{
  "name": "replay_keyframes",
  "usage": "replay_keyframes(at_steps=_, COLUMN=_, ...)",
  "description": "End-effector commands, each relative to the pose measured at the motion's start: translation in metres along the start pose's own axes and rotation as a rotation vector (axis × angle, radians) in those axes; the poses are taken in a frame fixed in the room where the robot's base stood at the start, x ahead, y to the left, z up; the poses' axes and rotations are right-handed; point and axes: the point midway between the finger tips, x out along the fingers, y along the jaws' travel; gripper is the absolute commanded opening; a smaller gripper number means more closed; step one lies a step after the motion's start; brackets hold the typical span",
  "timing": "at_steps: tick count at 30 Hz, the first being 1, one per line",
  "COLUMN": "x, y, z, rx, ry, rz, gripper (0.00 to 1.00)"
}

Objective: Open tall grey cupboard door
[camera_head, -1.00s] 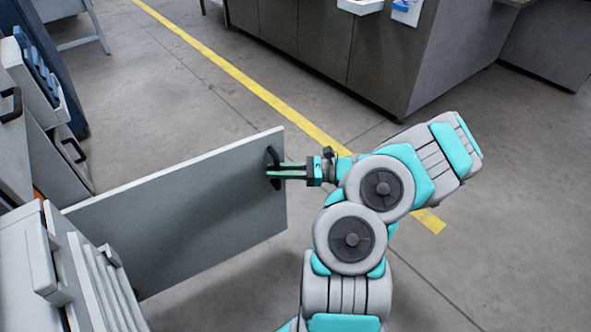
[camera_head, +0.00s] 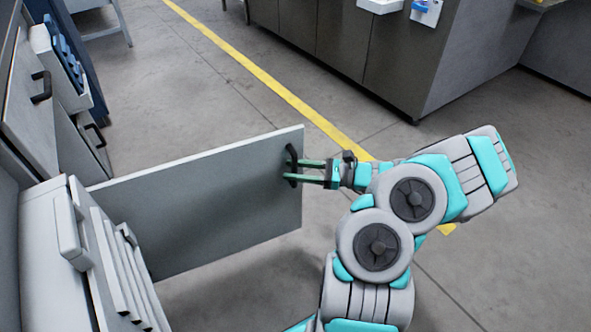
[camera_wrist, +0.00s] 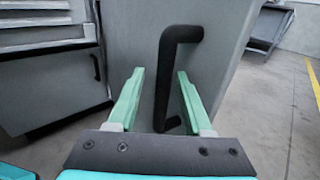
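The grey cupboard door (camera_head: 200,205) stands swung out from the units at the left, over the floor, in the head view. Its dark bar handle (camera_head: 291,158) is near the free edge. The door (camera_wrist: 215,60) and handle (camera_wrist: 164,85) fill the middle of the wrist view. My gripper (camera_head: 294,171) is at the handle with its fingers apart. In the wrist view my gripper (camera_wrist: 160,76) has one green finger on each side of the handle, with gaps visible. The cupboard's inside is hidden.
Light grey drawers (camera_head: 125,270) stand at lower left. Cabinets with dark handles and a bin of blue items (camera_head: 65,55) are at upper left. A grey counter (camera_head: 400,55) stands at the back. Floor (camera_head: 500,215) is clear to the right.

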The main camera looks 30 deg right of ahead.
Motion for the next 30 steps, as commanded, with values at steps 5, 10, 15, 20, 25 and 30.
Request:
replay_keyframes(at_steps=5, x=0.0, y=0.0, z=0.0, rx=0.0, ry=0.0, rz=0.0, gripper=0.52)
replay_keyframes(at_steps=10, x=-0.006, y=0.0, z=0.0, rx=0.0, ry=-0.001, rz=-0.001, gripper=0.52)
replay_keyframes(at_steps=15, x=-0.031, y=-0.001, z=-0.001, rx=-0.001, ry=0.002, rz=-0.004, gripper=0.52)
replay_keyframes(at_steps=20, x=-0.057, y=-0.001, z=-0.001, rx=-0.001, ry=0.002, rz=-0.003, gripper=0.52)
replay_keyframes(at_steps=25, x=-0.074, y=0.0, z=-0.001, rx=0.0, ry=0.002, rz=-0.001, gripper=0.52)
replay_keyframes(at_steps=30, x=-0.078, y=0.0, z=0.0, rx=0.001, ry=0.0, rz=0.001, gripper=0.52)
